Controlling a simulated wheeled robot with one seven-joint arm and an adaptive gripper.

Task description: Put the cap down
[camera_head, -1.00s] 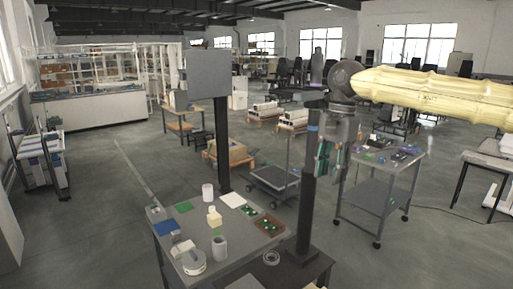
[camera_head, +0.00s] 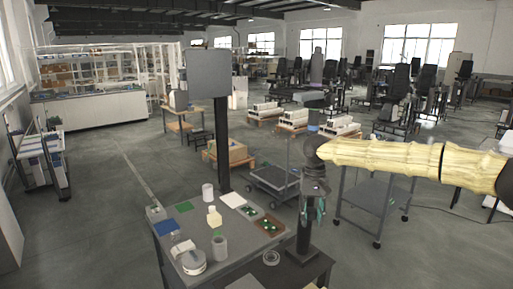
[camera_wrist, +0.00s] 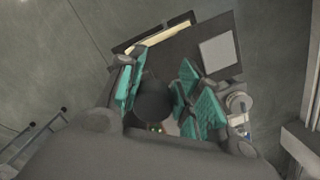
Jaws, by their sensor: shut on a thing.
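The cap appears held off the table. In the head view it cannot be made out between the fingers, and its underside is hidden.
A grey worktable (camera_head: 225,257) to the left carries a white cylinder (camera_head: 207,191), a grey cup (camera_head: 219,247), a round white device (camera_head: 194,263) and green boards. A ring (camera_head: 271,257) lies on the dark table. A cart (camera_head: 375,195) stands to the right.

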